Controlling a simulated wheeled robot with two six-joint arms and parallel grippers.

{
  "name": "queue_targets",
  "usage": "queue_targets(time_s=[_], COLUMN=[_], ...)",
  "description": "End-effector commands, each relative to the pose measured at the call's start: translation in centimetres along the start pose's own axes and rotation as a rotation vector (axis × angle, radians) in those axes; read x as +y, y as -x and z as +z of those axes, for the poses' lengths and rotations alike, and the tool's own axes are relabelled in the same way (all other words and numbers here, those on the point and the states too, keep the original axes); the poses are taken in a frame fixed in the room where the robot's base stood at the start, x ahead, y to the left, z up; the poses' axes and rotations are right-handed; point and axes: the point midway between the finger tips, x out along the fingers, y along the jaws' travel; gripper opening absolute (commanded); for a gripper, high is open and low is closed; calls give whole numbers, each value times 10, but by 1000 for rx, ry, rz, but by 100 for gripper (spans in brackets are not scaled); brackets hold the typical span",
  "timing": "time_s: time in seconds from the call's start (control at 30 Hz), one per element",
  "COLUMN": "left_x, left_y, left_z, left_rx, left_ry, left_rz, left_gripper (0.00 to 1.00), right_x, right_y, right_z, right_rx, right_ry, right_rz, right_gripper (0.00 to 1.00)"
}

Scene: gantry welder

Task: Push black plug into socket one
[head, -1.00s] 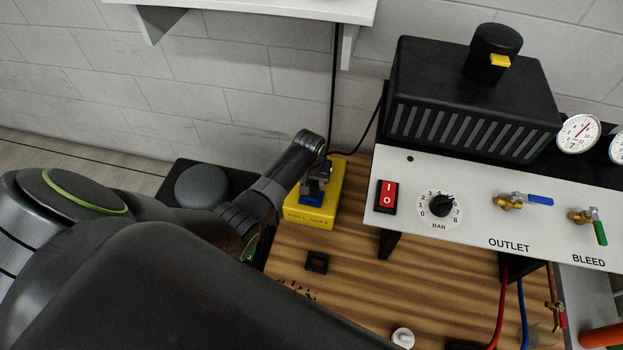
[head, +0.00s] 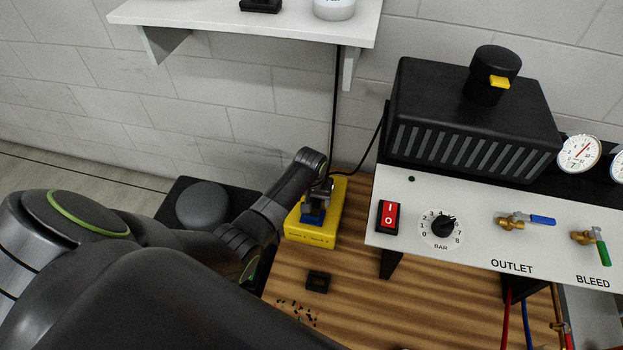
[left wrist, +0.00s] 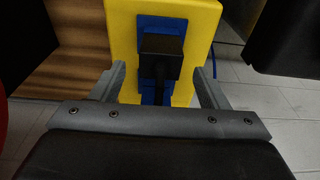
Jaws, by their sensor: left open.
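The yellow socket box (head: 306,233) stands on the wooden bench top, and it also shows in the left wrist view (left wrist: 203,22). Blue sockets (left wrist: 150,22) are set in its face. The black plug (left wrist: 161,50) sits at a blue socket, with its cable running toward my wrist camera. I cannot tell how deep it is in, or read which socket it is. My left gripper (head: 319,193) is open at the box. In the left wrist view its fingers (left wrist: 161,76) stand apart on both sides of the plug, with gaps. My right gripper is not in view.
A panel with a red switch (head: 389,217), a BAR dial (head: 440,229) and valves stands to the right. A black vented unit (head: 475,125) is behind it. A small black square part (head: 318,282) lies in front of the box. A shelf (head: 225,25) hangs above.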

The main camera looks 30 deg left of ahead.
Motion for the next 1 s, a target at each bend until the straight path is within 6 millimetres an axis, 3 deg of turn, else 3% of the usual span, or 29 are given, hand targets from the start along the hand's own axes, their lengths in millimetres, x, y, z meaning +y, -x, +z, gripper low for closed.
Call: queue_targets(time_s=[0.6,0.8,1.0], left_x=[0,0,0], left_y=[125,151,158], left_z=[-1,-1,0], left_rx=[4,3,2], left_ry=[0,0,0], left_rz=[1,1,0], left_gripper=[68,68,68], right_x=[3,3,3], right_y=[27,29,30], right_z=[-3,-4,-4], right_rx=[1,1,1], right_ry=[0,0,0], right_rz=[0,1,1], right_gripper=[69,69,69])
